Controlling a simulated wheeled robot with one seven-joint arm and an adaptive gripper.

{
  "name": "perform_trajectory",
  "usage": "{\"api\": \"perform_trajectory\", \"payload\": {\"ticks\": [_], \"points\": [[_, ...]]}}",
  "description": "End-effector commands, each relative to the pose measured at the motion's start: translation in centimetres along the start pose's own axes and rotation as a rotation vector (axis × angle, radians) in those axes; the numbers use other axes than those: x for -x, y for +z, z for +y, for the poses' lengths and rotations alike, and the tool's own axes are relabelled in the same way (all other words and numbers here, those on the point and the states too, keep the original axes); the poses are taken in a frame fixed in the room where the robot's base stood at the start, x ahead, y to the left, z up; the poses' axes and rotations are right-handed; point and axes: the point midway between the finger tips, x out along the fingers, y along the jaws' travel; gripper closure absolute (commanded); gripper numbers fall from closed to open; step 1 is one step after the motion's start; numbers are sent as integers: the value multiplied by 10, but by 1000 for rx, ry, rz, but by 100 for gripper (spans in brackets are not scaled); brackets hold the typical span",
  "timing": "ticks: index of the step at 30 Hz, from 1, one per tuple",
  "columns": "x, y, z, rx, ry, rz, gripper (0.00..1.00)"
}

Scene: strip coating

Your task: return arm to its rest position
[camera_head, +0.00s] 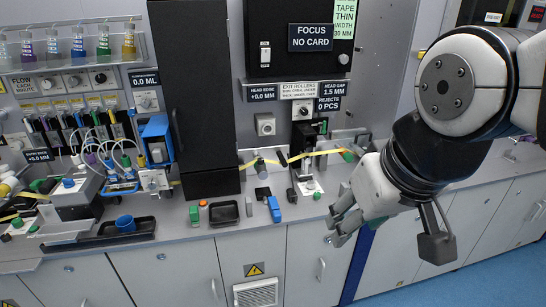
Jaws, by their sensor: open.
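My gripper (341,220) is at the right of centre in the head view, at the end of my white and black arm. Its fingers point left and down, in front of the counter's front edge. The fingers are apart, and nothing shows between them. The gripper appears clear of the things on the counter. My arm reaches in from the upper right and hides part of the counter and wall behind it.
A grey counter (175,226) runs across the view with a coating machine on it. A yellow strip (325,152) passes through rollers right of a tall black cabinet (205,90). Blue floor (480,287) is open at lower right.

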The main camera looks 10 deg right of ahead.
Motion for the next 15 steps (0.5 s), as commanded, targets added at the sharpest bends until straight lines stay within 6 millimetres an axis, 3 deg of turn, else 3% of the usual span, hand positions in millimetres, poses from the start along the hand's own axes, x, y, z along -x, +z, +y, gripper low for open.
{"api": "perform_trajectory", "payload": {"ticks": [6, 15], "points": [[8, 24, 0, 0, 2, 3, 57], [8, 25, 0, 0, 2, 2, 57]]}}
